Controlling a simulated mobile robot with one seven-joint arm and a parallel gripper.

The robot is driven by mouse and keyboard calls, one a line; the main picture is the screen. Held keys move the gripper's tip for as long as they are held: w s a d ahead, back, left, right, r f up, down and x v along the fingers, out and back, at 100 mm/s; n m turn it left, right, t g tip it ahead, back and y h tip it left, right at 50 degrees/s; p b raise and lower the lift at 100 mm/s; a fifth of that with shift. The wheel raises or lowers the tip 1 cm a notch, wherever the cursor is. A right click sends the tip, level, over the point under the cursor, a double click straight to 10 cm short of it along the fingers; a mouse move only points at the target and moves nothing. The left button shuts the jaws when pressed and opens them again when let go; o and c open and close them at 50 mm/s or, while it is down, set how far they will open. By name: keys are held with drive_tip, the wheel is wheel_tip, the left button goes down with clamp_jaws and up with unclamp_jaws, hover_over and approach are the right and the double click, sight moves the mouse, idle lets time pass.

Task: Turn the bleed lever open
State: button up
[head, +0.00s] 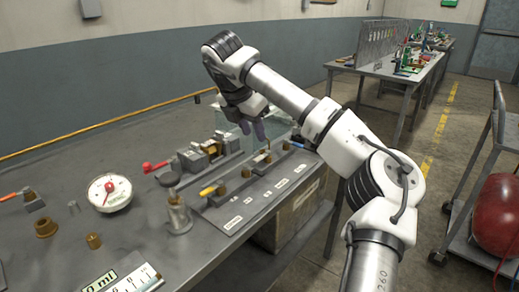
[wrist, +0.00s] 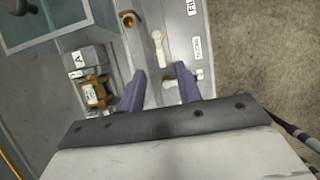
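My gripper (head: 262,132) is above the far end of a grey labelled strip, its fingers pointing down. In the wrist view its two purple fingers (wrist: 160,80) are apart, with nothing held between them. A cream, lever-like piece (wrist: 159,48) lies on the plate just beyond the fingertips, and another small pale part (wrist: 170,84) shows between the fingers. I cannot tell which one is the bleed lever; the labels are mostly unreadable.
A brass fitting (wrist: 96,95) in a grey block marked A is left of the fingers, with another brass fitting (wrist: 128,19) ahead. A clear-walled box (head: 235,115) stands behind my gripper. A dial gauge (head: 110,192) and metal cylinder (head: 179,214) stand on the bench.

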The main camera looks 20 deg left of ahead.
sight(260, 157)
drive_tip(key=x, duration=0.7)
drive_tip(key=shift+f, duration=0.3)
drive_tip(key=shift+c, duration=0.4)
clamp_jaws()
